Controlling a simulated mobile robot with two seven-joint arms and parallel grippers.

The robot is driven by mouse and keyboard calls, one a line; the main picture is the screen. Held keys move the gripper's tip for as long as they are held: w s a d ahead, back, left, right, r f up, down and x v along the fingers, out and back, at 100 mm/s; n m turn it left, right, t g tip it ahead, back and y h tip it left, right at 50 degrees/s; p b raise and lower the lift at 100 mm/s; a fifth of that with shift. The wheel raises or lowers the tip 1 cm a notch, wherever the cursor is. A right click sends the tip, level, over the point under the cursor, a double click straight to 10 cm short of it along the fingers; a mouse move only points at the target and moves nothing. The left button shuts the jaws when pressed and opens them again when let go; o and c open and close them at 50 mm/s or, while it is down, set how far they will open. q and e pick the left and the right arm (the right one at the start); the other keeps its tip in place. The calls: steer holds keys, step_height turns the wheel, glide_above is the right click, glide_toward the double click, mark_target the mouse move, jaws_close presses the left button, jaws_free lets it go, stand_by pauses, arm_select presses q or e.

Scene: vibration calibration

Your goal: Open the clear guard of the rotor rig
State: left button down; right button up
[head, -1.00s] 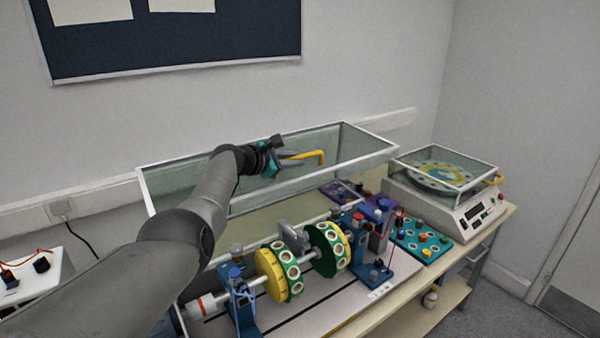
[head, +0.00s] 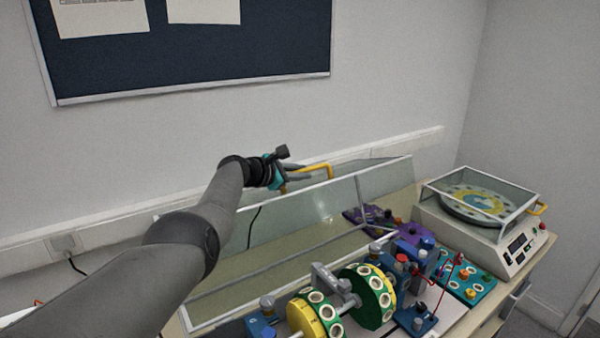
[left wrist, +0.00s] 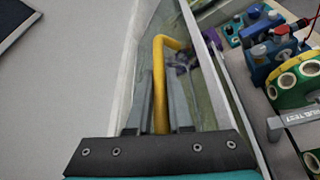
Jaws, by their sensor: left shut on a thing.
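The clear guard (head: 335,208) of the rotor rig is tilted up and back behind the rotors, its pale frame standing near the wall. A yellow handle (head: 328,170) sits on the guard's upper edge. My left gripper (head: 300,174) is shut on this handle. In the left wrist view the yellow handle (left wrist: 160,85) runs between the two grey fingers (left wrist: 158,110). The rotor rig (head: 340,302), with green and yellow disks on a shaft, lies uncovered in front of the guard. My right gripper is not in view.
A balance-like machine (head: 515,238) under its own clear cover stands at the right end of the bench. A teal board (head: 468,283) with knobs and a purple part (head: 370,216) lie between. The wall with trunking (head: 110,228) is close behind the guard.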

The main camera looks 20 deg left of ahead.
arm_select(q)
steer(key=c, duration=0.8)
jaws_free()
steer(key=shift+c, duration=0.2)
steer(key=shift+r, duration=0.1)
steer(key=p+v, duration=0.2)
steer(key=p, duration=0.1)
steer(key=shift+s+a+r, duration=0.1)
steer(key=shift+s+r, duration=0.05)
steer(key=shift+s, duration=0.1)
steer(key=shift+p+v, duration=0.8)
steer(key=shift+v, duration=0.45)
step_height(320, 180, up, 3)
glide_above(258, 202)
